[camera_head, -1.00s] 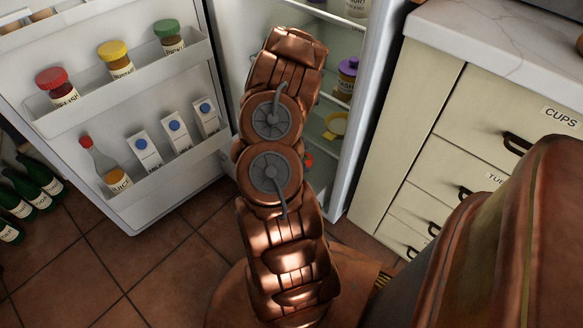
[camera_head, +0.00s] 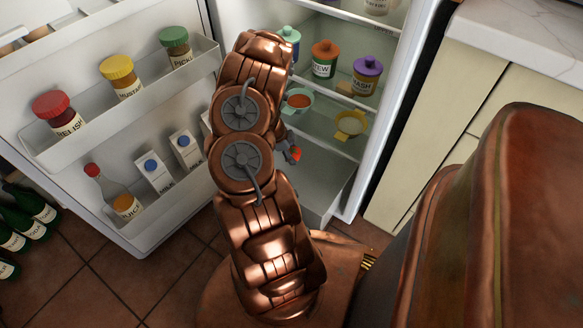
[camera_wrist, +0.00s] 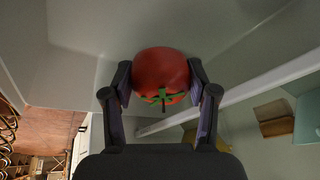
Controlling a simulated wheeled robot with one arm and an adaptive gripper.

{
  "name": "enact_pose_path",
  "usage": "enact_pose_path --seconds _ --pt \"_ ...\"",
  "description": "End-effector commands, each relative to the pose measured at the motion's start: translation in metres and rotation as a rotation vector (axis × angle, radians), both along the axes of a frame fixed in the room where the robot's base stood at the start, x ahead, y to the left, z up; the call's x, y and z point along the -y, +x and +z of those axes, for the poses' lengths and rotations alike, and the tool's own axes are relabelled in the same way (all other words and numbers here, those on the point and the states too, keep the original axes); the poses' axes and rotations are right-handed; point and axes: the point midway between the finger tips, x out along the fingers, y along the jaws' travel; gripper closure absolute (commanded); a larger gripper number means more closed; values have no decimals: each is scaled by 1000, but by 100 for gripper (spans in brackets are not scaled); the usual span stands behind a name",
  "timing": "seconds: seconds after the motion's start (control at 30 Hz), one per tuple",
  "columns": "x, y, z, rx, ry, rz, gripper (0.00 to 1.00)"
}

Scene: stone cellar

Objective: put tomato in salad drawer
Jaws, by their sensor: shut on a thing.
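The red tomato (camera_wrist: 160,77) with its green calyx sits between the two dark fingers of my gripper (camera_wrist: 160,98) in the wrist view. The fingers are shut on its sides. In the head view, the tomato (camera_head: 295,153) shows as a small red patch right of my arm, inside the open fridge and below the shelf with bowls. My arm hides most of my gripper there. The salad drawer (camera_head: 322,190) appears as a pale bin at the fridge bottom, partly hidden by my arm. I cannot tell whether the tomato touches it.
The fridge door (camera_head: 130,215) stands open at left with jars, cartons and a bottle. A glass shelf holds an orange-filled bowl (camera_head: 298,100) and a yellow bowl (camera_head: 351,123) close above my gripper. Jars (camera_head: 325,58) stand higher. The fridge's right wall and a cabinet (camera_head: 440,130) bound the right side.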

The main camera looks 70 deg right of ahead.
Motion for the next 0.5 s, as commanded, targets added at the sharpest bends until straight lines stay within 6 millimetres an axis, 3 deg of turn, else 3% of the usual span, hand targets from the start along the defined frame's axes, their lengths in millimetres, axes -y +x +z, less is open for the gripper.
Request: enact_pose_path --seconds 0.23,0.5 --pt "2 -7 -42 -5 2 -10 85" --pt "1 -5 -63 -2 2 -8 85"
